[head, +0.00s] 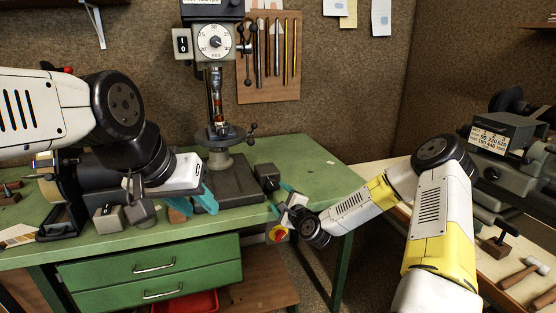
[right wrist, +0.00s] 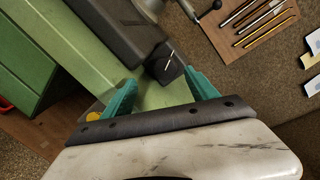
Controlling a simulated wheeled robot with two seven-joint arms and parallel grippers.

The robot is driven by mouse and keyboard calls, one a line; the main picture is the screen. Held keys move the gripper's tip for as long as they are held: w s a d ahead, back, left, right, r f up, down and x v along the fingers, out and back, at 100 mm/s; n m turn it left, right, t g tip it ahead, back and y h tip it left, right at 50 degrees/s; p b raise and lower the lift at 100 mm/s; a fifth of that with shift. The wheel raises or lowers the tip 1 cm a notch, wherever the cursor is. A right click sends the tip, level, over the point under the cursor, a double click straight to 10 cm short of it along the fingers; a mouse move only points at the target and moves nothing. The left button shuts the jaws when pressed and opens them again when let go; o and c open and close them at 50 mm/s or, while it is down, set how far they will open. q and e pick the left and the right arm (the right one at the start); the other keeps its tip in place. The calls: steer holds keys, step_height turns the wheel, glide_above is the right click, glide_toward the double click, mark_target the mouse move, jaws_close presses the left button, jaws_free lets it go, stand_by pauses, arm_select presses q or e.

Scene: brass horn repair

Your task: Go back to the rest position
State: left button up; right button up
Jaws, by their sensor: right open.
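My left gripper (head: 205,199) comes in from the left, low over the green bench beside the drill press base. Its teal fingers show partly, and I cannot tell whether they are apart. My right gripper (head: 279,198) is at the bench's right front corner, its teal fingers pointing up and left. In the right wrist view my right gripper (right wrist: 160,90) is open, with nothing held between its fingers. A dark block (head: 267,177) at the drill press base lies just beyond those fingertips; it also shows in the right wrist view (right wrist: 165,63).
The drill press (head: 215,85) stands at the back of the green bench (head: 300,152). Small blocks and a dark stand (head: 62,208) crowd the bench's left. A lathe-like machine (head: 500,150) and hammers (head: 520,270) are on the right bench. Floor shows between the benches.

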steer(key=s+d+r+n+g+h, duration=0.2)
steer(key=s+d+r+n+g, duration=0.2)
steer(key=s+r+n, duration=0.4)
steer(key=s+d+r+n+g+h, duration=0.2)
steer(key=s+d+r+n+g, duration=0.15)
steer(key=s+r+n, duration=0.45)
steer(key=s+d+r+n, duration=0.1)
steer(key=s+d+r, duration=0.1)
steer(key=s, duration=0.9)
steer(key=s+d+r+n+g, duration=0.1)
steer(key=s+r, duration=0.4)
steer(key=s, duration=0.6)
steer(key=shift+d+r+n, duration=0.2)
steer(key=shift+d+n, duration=0.6)
steer(key=shift+d, duration=0.3)
arm_select(q)
steer(key=shift+o, duration=0.2)
arm_select(e)
steer(key=shift+g, duration=0.25)
